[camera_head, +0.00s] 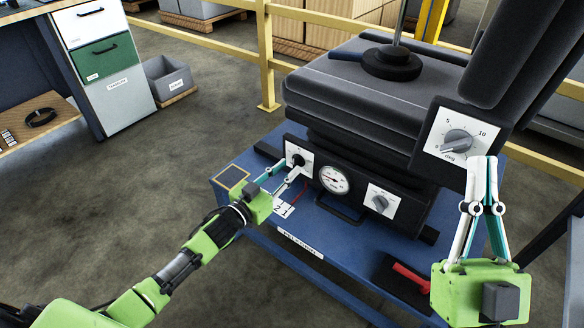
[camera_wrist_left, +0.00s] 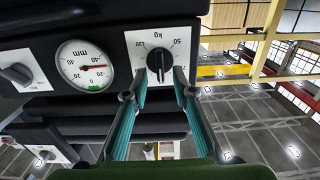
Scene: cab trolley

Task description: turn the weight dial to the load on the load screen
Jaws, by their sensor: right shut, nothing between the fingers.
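The weight dial (camera_head: 298,160) is a black knob on a white plate on the front of the seat base. The left wrist view shows this dial (camera_wrist_left: 158,62) upside down, with a "kg" scale reading 50 and 130. My left gripper (camera_head: 292,172) is at the dial. Its fingers stand apart on either side of the knob's near part, and I cannot make out firm contact. My right gripper (camera_head: 484,160) is shut and empty, pointing up in front of the "deg" dial (camera_head: 457,142). A small dark panel with a yellow border (camera_head: 233,177) lies on the trolley; I cannot read it and cannot tell if it is the load screen.
A round gauge (camera_head: 335,179) marked mm and another knob (camera_head: 380,203) sit right of the weight dial. A red-handled lever (camera_head: 411,277) is at the right. Yellow railing runs behind.

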